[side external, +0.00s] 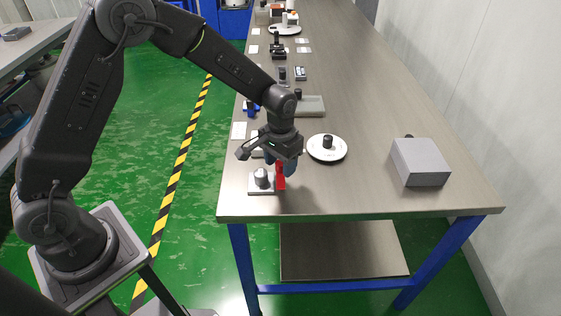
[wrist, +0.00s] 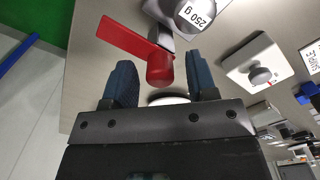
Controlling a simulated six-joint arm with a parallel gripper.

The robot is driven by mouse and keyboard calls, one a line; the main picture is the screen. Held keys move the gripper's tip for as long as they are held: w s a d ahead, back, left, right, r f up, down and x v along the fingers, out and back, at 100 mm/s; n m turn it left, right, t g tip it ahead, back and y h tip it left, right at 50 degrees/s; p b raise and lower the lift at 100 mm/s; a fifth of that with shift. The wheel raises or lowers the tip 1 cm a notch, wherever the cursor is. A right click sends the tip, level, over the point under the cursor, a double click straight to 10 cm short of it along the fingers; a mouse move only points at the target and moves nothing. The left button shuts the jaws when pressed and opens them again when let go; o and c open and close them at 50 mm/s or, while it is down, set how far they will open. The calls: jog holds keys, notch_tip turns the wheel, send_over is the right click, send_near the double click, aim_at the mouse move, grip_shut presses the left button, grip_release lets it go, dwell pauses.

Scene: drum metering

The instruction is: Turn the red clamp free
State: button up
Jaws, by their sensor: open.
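The red clamp (side external: 281,176) stands near the front left corner of the table, just right of a grey weight on a pale base. In the wrist view the red clamp (wrist: 150,47) shows a flat arm reaching to the upper left and a rounded end between my fingers. My gripper (side external: 280,163) is above the clamp, pointing down. In the wrist view my gripper (wrist: 163,82) is open, with one blue finger on each side of the clamp's rounded end. I cannot tell whether either finger touches it.
A white round dish (side external: 327,150) with a black knob and a grey box (side external: 419,162) stand to the right. The table's front edge is close.

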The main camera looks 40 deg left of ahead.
aim_at(279, 162)
notch_tip(279, 162, up, 14)
dwell(0.6)
jog(key=s+a+r+t, duration=0.3)
jog(key=s+r, duration=0.6)
jog(key=s, duration=0.2)
jog(key=s+a+t, duration=0.1)
jog(key=s+t, duration=0.1)
jog(key=s, duration=1.1)
jog(key=shift+s+a+f+t, duration=0.15)
jog(key=shift+f+t, duration=0.15)
jog(key=shift+f, duration=0.1)
